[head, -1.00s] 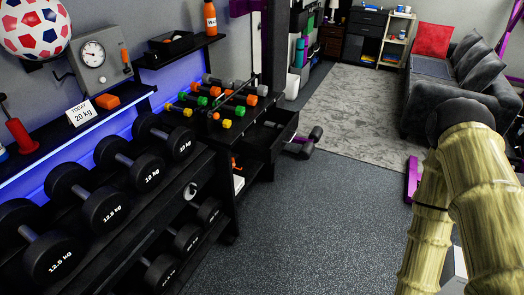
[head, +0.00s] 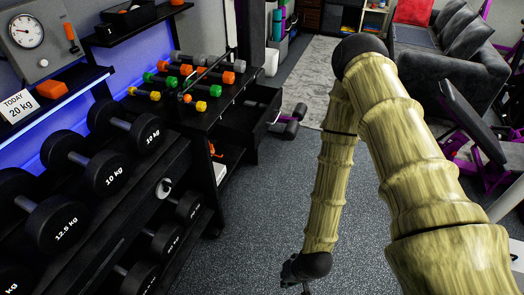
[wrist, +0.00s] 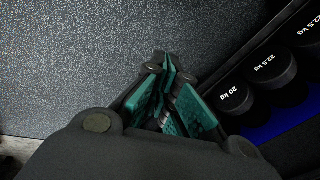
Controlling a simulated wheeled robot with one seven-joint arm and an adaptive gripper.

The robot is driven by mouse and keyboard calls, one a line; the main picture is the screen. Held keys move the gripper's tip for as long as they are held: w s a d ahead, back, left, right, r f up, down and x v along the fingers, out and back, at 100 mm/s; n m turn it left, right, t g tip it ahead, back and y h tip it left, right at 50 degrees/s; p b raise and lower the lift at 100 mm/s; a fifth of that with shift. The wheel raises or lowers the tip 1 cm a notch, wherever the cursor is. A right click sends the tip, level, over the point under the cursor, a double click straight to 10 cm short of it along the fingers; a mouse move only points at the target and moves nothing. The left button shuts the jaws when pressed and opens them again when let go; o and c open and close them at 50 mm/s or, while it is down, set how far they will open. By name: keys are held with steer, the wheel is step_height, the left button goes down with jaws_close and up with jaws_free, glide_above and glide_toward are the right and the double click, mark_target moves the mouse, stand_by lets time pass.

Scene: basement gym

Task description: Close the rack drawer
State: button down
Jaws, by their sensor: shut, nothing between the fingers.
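The rack drawer (head: 258,119) is black and sticks out, open, from the right side of the small-dumbbell rack (head: 192,118) in the head view. Its inside looks dark and I cannot tell what it holds. My gripper (wrist: 166,68) is shut and empty in the wrist view, with its teal pads together over the floor. In the head view only part of my gripper (head: 303,286) shows at the bottom edge, below and nearer than the drawer and apart from it. The drawer is not in the wrist view.
Heavy black dumbbells (head: 97,160) line the near rack at left, and more labelled ones (wrist: 270,68) show at right in the wrist view. A dumbbell (head: 290,121) is beyond the drawer. Open speckled floor (head: 262,215) lies right of the rack. A bench (head: 468,125) stands at right.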

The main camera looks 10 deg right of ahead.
steer(key=w+a+f+m+t+y+b, duration=0.1)
steer(key=w+a+f+m+t+b, duration=0.1)
steer(key=w+b, duration=0.4)
steer(key=w+a+f+m+t+y+b, duration=0.1)
steer(key=w+a+f+t+b, duration=0.15)
steer(key=w, duration=0.55)
steer(key=m+t+h+b, duration=0.1)
steer(key=m+t+b, duration=0.95)
steer(key=b, duration=1.25)
glide_toward(260, 134)
steer(key=shift+n, duration=0.25)
steer(key=shift+a+b+x, duration=0.15)
steer(key=shift+b+x, duration=0.6)
steer(key=shift+x, duration=0.25)
steer(key=shift+a+b+x, duration=0.1)
steer(key=shift+b+x, duration=0.65)
steer(key=shift+x, duration=0.25)
